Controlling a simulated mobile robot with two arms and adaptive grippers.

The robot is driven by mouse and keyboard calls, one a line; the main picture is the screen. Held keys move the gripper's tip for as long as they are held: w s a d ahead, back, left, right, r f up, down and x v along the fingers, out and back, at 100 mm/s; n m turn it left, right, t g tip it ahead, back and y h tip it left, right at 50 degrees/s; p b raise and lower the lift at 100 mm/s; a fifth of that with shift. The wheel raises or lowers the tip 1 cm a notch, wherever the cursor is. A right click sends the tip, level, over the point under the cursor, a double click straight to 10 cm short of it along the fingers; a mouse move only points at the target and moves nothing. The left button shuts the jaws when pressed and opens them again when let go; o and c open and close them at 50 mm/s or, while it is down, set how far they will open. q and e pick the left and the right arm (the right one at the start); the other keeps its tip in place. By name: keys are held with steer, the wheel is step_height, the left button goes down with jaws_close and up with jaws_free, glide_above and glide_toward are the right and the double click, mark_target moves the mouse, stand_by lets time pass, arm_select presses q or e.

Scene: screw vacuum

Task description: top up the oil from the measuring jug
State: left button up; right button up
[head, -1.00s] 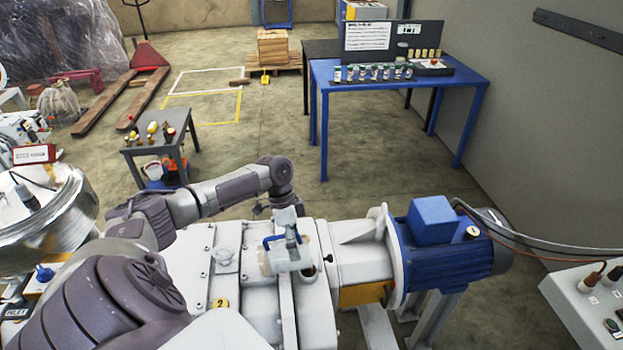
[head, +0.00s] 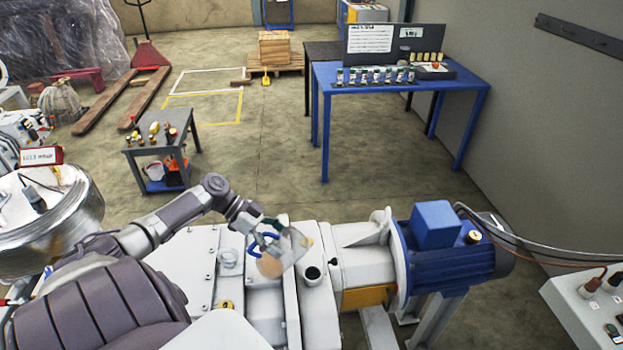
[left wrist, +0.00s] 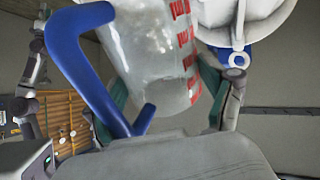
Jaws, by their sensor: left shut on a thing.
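The clear measuring jug (head: 292,248) with a blue handle is held above the white machine housing. My left gripper (head: 256,228) is shut on it. In the left wrist view, the jug (left wrist: 160,60) shows red graduation marks, with the blue handle (left wrist: 82,65) at left. The left gripper's fingers (left wrist: 165,95) sit on either side of its body. In the head view the jug looks tilted. An amber patch shows at its lower left, and I cannot tell whether it is oil inside. A round dark filler opening (head: 312,273) lies uncovered just right of the jug. My right gripper is out of view.
A blue motor (head: 445,250) adjoins the housing (head: 190,250) at right. A shiny metal drum (head: 60,225) stands at left. A small grey table (head: 155,145) with fittings and a blue table (head: 400,88) with bottles stand behind. A control box (head: 590,310) is at lower right.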

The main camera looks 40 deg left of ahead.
arm_select(q)
steer(key=shift+s+a+f+t+h+b, duration=0.4)
steer(key=shift+s+f+t+h+b, duration=0.15)
steer(key=shift+b, duration=0.45)
steer(key=s+a+r+h+b, duration=0.1)
steer(key=s+r+m+t+h+b, duration=0.1)
steer(key=b, duration=0.1)
steer(key=s+a+r+t+h+b, duration=0.1)
steer(key=r, duration=0.1)
steer(key=shift+a+m+t+h+b, duration=0.25)
steer(key=shift+a+m+b, duration=0.05)
steer(key=shift+s+a+r+t+h+b, duration=0.2)
steer(key=shift+a+r+t+h+b, duration=0.15)
steer(key=shift+b, duration=0.35)
step_height(320, 180, up, 5)
steer(key=p, duration=0.3)
steer(key=shift+s+d+r, duration=0.1)
steer(key=shift+r, duration=0.05)
